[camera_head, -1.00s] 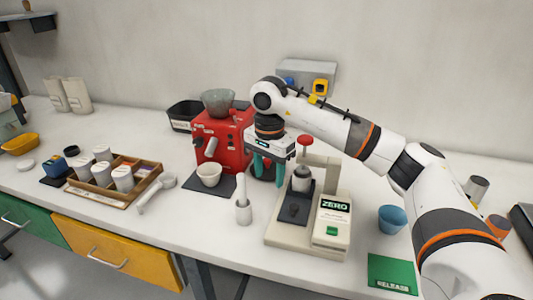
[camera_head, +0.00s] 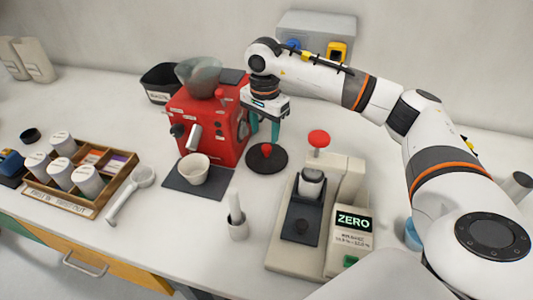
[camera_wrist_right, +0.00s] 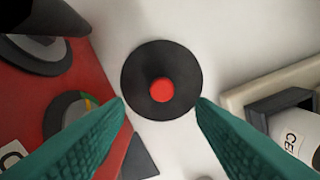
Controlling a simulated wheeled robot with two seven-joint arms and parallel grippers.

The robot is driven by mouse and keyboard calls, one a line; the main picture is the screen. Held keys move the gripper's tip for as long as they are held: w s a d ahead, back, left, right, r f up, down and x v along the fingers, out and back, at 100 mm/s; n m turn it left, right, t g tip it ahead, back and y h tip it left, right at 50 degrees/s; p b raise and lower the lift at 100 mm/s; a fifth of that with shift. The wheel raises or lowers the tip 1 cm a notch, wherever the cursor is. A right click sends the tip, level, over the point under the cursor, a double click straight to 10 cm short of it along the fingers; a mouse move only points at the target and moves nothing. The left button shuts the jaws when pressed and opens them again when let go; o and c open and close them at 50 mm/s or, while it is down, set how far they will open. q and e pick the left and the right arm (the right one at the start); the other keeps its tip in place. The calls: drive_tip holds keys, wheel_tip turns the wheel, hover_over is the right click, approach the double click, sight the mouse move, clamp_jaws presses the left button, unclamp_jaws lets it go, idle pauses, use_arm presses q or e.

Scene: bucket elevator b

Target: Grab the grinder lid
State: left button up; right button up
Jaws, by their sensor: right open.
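The grinder lid looks to be the flat black disc with a red knob (camera_head: 266,152), lying on the white counter just right of the red grinder (camera_head: 208,125). In the right wrist view the lid (camera_wrist_right: 160,107) is whole and unobstructed, with its knob between the fingers. My right gripper (camera_head: 265,129) is open and empty, its teal fingers pointing down above the lid. In the wrist view the fingertips (camera_wrist_right: 160,101) lie on either side of the disc, apart from the knob. My left gripper is not in view.
A white cup (camera_head: 193,169) on a dark mat stands in front of the grinder. A scale station marked ZERO (camera_head: 352,221) is close on the right, with a red-topped post (camera_head: 319,139). A wooden tray (camera_head: 120,192) is left.

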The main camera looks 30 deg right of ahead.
sight(267, 147)
drive_tip(key=shift+w+d+f, duration=0.1)
drive_tip(key=shift+w+f, duration=0.05)
drive_tip(key=shift+f, duration=1.1)
drive_tip(key=f, duration=0.1)
drive_tip(key=f+p, duration=0.1)
drive_tip(key=f, duration=0.1)
drive_tip(key=shift+s+d+f+p, duration=0.15)
drive_tip(key=shift+s+f+p, duration=0.1)
drive_tip(key=shift+p, duration=0.1)
drive_tip(key=shift+w+f, duration=0.1)
drive_tip(key=shift+f, duration=0.45)
clamp_jaws()
